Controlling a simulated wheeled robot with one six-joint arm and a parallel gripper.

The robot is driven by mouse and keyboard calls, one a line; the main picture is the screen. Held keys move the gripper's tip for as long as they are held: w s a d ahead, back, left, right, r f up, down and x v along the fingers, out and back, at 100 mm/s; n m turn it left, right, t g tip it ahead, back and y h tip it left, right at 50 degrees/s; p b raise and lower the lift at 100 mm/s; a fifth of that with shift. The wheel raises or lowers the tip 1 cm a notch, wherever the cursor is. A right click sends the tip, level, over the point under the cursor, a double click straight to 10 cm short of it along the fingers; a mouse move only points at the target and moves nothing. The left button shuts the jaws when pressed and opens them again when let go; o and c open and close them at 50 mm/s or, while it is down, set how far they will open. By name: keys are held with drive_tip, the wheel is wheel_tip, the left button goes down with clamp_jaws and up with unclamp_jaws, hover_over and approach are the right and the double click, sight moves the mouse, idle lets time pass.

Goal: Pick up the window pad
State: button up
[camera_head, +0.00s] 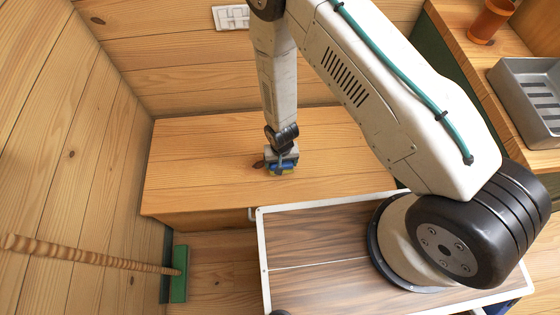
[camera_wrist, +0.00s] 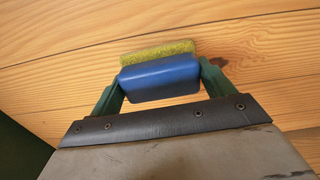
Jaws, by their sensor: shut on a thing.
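The window pad (camera_wrist: 160,77) has a blue body with a yellow-green pad strip along its far side in the wrist view. My gripper (camera_wrist: 160,85) has green fingers, one at each end of the blue body, and is shut on it. In the head view the pad (camera_head: 283,170) shows small and partly hidden under my gripper (camera_head: 281,163), over the wooden bench top (camera_head: 200,160). I cannot tell whether the pad touches the bench or hangs just above it.
A broom with a green head (camera_head: 180,274) leans at the left. A grey metal tray (camera_head: 525,100) and an orange-brown cup (camera_head: 490,20) stand on the counter at right. A white outlet (camera_head: 231,17) is on the back wall. The bench top is otherwise clear.

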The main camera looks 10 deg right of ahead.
drive_tip(key=s+d+r, duration=0.1)
drive_tip(key=s+d, duration=0.2)
drive_tip(key=s, duration=1.1)
drive_tip(key=shift+d, duration=0.2)
drive_tip(key=shift+r, duration=0.1)
